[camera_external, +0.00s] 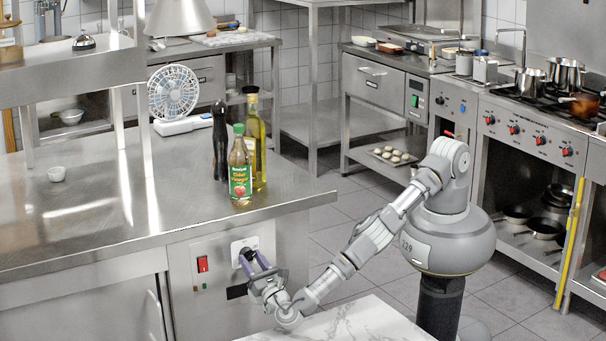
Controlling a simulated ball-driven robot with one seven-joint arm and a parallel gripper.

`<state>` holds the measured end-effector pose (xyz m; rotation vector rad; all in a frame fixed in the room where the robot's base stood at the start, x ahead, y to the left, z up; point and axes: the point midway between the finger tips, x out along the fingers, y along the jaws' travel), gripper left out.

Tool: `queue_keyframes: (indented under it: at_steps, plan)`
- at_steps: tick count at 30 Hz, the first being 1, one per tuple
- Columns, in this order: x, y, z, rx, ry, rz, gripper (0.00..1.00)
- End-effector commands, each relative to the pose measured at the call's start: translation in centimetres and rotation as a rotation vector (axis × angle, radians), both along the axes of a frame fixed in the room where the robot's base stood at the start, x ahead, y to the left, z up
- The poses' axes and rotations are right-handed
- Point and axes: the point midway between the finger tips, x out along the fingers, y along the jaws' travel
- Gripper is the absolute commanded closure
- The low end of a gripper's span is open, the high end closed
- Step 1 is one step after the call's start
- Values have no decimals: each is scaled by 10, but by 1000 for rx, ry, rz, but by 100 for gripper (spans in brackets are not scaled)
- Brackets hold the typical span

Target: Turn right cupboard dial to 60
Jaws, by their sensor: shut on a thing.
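The cupboard dial sits on a white square plate (238,247) on the steel front of the left counter, below the bottles. My gripper (252,264) is at this plate, with its purple-grey fingers shut on the dial. The fingers cover most of the dial, so its pointer and any numbers cannot be read. My arm reaches in from the right, low in front of the counter.
A red switch (202,264) is just left of the dial plate. A vinegar bottle (240,175), an oil bottle (256,140) and a dark pepper mill (220,140) stand above on the counter. A marble top (355,325) lies below my forearm.

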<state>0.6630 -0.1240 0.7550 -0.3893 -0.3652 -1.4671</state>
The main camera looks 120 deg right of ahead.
Motion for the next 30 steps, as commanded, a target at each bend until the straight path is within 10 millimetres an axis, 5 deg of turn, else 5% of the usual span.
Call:
queue_keyframes:
  at_steps: [3,4,7,25,30]
  plan:
    - [0,0,0,0,0,0,87]
    - [0,0,0,0,0,0,54]
    - [0,0,0,0,0,0,32]
    - [0,0,2,0,0,0,32]
    - [0,1,23,-1,0,-1,32]
